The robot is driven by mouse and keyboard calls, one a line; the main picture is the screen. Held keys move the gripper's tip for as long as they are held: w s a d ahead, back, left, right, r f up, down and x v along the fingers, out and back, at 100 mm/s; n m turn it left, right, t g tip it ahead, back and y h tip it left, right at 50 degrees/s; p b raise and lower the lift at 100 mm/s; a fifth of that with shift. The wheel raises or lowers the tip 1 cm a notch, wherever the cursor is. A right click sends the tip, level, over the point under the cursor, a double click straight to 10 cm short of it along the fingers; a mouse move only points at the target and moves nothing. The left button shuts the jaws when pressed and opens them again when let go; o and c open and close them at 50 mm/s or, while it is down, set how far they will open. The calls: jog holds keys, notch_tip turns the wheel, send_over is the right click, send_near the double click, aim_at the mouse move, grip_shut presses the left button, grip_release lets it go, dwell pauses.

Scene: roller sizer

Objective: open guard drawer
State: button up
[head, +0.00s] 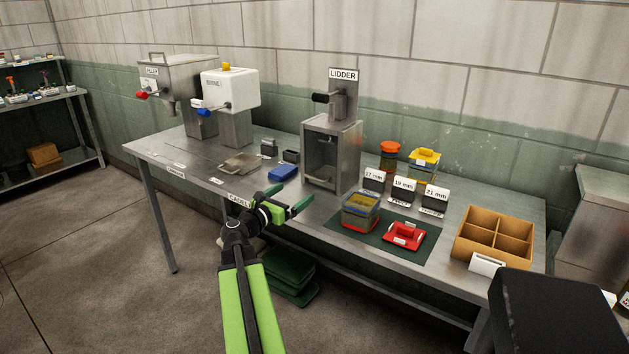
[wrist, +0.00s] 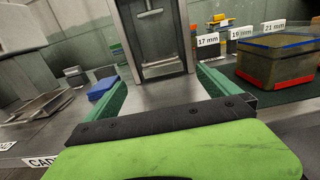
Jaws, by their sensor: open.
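The grey metal lidder (head: 331,160), with a sign on top and a dark side handle (head: 322,97), stands mid-bench. Its lower front is a framed, window-like guard (head: 320,158), which looks closed. In the wrist view the lidder's front (wrist: 153,30) is straight ahead, with a pale horizontal strip (wrist: 162,66) low on it. I cannot tell whether that strip is a drawer handle. My gripper (head: 298,194) is open and empty, at the bench's front edge, in front of and left of the lidder. Its green fingers (wrist: 161,78) spread either side of the lidder's lower front, apparently short of it.
A clear box with a red base (head: 360,212) and a red lid (head: 404,236) lie on a dark mat right of the lidder. A blue block (head: 282,172) and a metal tray (head: 240,163) are left. A divided wooden box (head: 462,246) sits far right.

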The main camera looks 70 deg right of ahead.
aim_at(314, 179)
jog(key=x, duration=1.3)
